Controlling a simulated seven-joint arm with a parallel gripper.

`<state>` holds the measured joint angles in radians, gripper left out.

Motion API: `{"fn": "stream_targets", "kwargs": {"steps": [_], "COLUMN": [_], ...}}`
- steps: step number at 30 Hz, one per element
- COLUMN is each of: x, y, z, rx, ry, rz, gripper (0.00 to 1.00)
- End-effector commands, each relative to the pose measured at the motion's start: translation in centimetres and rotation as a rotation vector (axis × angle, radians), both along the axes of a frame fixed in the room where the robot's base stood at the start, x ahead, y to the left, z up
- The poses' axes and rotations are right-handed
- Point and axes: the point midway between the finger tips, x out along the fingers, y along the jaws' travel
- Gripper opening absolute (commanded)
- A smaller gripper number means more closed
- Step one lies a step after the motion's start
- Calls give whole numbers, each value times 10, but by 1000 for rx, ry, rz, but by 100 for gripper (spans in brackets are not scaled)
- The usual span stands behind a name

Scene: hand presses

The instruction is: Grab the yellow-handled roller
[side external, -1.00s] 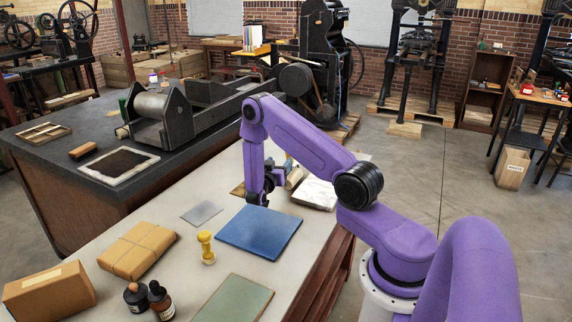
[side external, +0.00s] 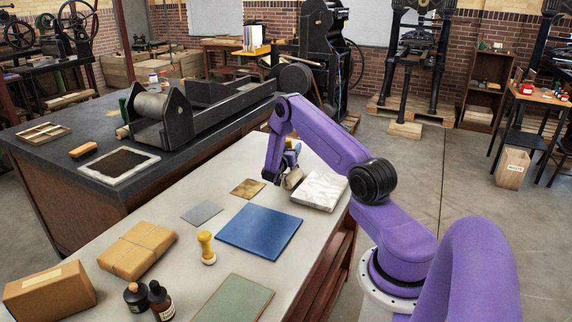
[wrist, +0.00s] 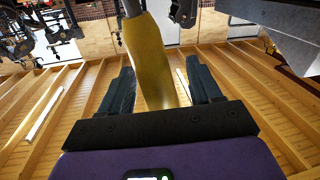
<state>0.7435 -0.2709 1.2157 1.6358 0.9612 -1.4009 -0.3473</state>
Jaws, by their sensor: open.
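In the wrist view a yellow handle (wrist: 150,55) stands between the two dark fingers of my gripper (wrist: 162,82), with a visible gap to the right finger. The jaws are open and not closed on it. In the side external view my gripper (side external: 272,178) is low over the far part of the pale table, beside a beige roller (side external: 293,178). A bit of yellow shows just behind the roller, partly hidden by my arm. The contact between roller and table is hard to make out.
A white marbled slab (side external: 320,191) lies right of the roller; a brown plate (side external: 248,188) lies left. A blue board (side external: 259,231), grey sheet (side external: 202,213) and yellow-knobbed stamp (side external: 206,246) are nearer. Wrapped parcels (side external: 137,250) and bottles (side external: 161,300) stand front left.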

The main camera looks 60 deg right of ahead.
Motion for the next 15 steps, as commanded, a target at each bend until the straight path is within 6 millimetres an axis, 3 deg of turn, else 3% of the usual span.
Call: {"fn": "stream_targets", "kwargs": {"steps": [10,15], "x": [1,1], "y": [-7,-7], "z": [0,0], "rx": [-1,-1], "ry": [1,1], "rz": [1,1], "gripper": [60,5]}}
